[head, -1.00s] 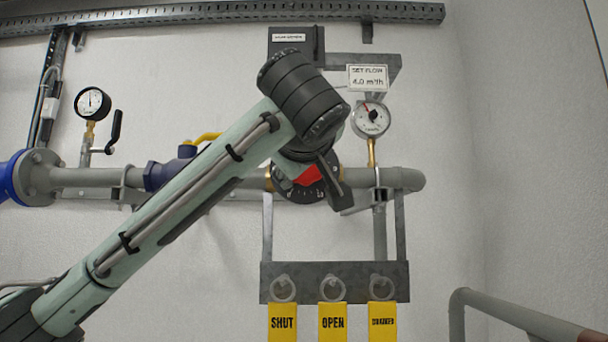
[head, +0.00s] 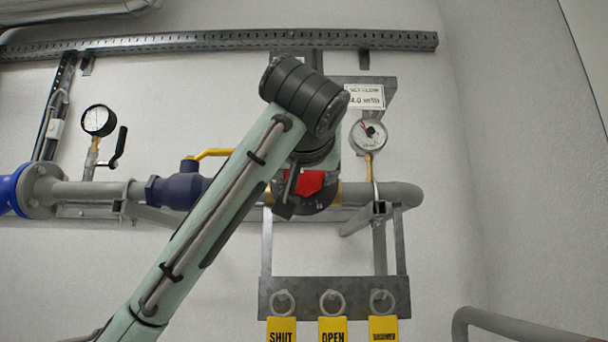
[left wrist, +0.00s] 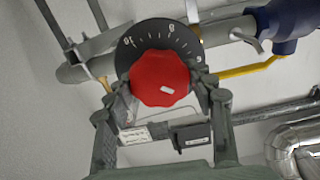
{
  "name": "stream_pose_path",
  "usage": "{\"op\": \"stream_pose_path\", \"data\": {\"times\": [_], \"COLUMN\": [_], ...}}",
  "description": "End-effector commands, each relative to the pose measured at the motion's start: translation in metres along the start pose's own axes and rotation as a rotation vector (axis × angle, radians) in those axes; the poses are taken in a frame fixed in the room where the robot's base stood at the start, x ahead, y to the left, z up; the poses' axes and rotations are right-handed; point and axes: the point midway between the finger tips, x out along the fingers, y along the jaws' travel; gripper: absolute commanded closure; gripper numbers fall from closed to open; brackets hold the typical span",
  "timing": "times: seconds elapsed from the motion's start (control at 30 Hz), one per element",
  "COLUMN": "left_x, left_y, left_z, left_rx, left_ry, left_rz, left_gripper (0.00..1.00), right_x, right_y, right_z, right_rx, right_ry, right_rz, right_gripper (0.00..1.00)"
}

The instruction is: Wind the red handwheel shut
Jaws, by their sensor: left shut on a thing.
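The red handwheel (left wrist: 160,78) has a lobed rim and a small white mark, in the left wrist view. It sits in front of a black numbered dial (left wrist: 130,52). My left gripper (left wrist: 165,88) is shut on the handwheel, one finger on each side of its rim. In the head view the handwheel (head: 309,183) shows only in part, behind my left gripper (head: 303,190) and wrist, which also cover much of the dial. My right gripper is in neither view.
A blue valve (head: 180,188) with a yellow lever (head: 214,153) is left of the handwheel on the grey pipe (head: 95,190). A round gauge (head: 369,135) stands at right. Yellow tags (head: 332,330) hang below on a grey bracket (head: 335,289).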

Motion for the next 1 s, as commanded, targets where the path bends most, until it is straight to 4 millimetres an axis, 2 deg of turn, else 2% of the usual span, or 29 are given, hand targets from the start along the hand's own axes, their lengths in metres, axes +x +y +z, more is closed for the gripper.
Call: {"op": "stream_pose_path", "data": {"times": [0.47,1.0], "left_x": [0.0,0.0], "left_y": [0.001,0.002], "left_z": [0.0,0.0], "left_rx": [0.454,0.968], "left_ry": [-0.002,-0.001], "left_rz": [-0.001,0.0], "left_gripper": [0.75,0.75], "right_x": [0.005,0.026], "right_y": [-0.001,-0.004], "right_z": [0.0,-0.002], "right_rx": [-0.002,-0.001], "right_ry": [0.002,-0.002], "right_rz": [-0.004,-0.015], "right_gripper": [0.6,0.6]}}
